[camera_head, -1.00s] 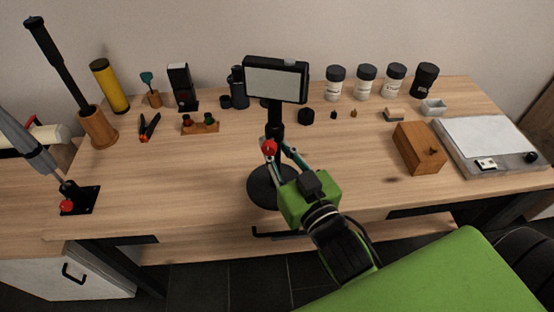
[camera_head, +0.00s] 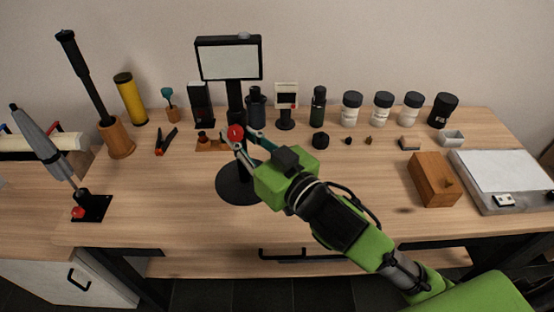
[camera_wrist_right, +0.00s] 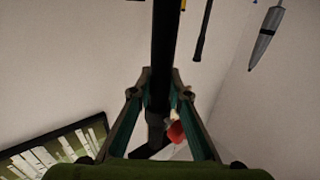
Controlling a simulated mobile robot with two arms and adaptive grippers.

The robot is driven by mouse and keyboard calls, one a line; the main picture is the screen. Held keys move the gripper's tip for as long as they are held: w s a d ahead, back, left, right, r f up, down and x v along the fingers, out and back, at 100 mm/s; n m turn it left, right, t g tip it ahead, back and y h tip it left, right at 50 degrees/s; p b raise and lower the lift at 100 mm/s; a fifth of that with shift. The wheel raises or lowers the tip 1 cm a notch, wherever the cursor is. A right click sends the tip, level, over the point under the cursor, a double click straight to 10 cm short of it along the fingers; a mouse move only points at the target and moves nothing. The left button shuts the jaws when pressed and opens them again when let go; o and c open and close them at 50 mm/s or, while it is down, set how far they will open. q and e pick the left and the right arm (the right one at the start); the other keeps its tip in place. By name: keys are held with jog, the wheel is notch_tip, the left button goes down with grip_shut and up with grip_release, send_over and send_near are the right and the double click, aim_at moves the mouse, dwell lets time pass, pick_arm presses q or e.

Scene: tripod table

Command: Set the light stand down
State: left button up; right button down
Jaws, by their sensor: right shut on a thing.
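The light stand has a flat rectangular light panel (camera_head: 229,62), a black pole (camera_head: 235,97) with a red knob (camera_head: 235,132), and a round black base (camera_head: 231,188). It stands upright over the front middle of the table (camera_head: 330,205). I cannot tell whether the base touches the wood. My right gripper (camera_head: 243,143) is shut on the pole near the red knob. In the right wrist view the pole (camera_wrist_right: 163,65) runs between the fingers (camera_wrist_right: 155,105), with the red knob (camera_wrist_right: 176,131) beside it. My left gripper is not in view.
Behind the stand are a wooden block with small bottles (camera_head: 211,143), a black box (camera_head: 200,104) and several lidded jars (camera_head: 352,108). A wooden box (camera_head: 434,180) is at right.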

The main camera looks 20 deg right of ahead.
jog(key=w+d+f, duration=0.6)
jog(key=d+f, duration=0.3)
jog(key=f, duration=0.2)
jog(key=shift+w+d+f+b, duration=0.25)
jog(key=shift+d+f+b, duration=0.1)
jog(key=shift+b, duration=0.1)
jog(key=shift+f, duration=0.15)
jog(key=c, duration=2)
grip_release()
jog(key=shift+f, duration=0.15)
jog(key=shift+o, duration=0.4)
